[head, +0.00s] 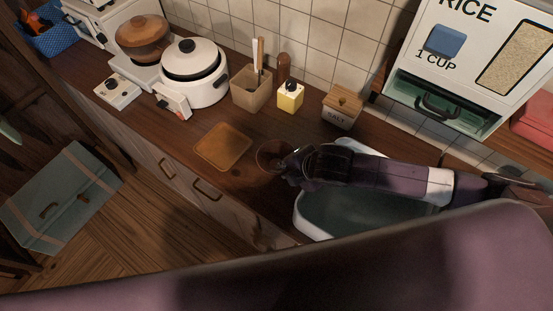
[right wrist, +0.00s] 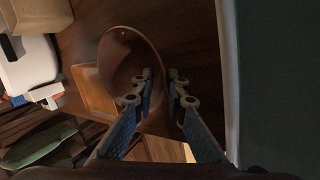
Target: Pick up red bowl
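The red-brown bowl (head: 269,155) stands on the dark wooden counter, between a square wooden board and the sink. My right gripper (head: 290,158) is at the bowl's right side, low over the counter. In the right wrist view the bowl (right wrist: 117,62) shows its round rim. The right gripper's two blue-backed fingers (right wrist: 160,76) reach to the bowl's near-right rim, one tip over the bowl and one just outside it. A narrow gap shows between the tips, and I see no clear grip on the rim. My left gripper is not in view.
The square wooden board (head: 222,146) lies left of the bowl. The white-rimmed sink (head: 301,222) is to the right, under my right arm.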

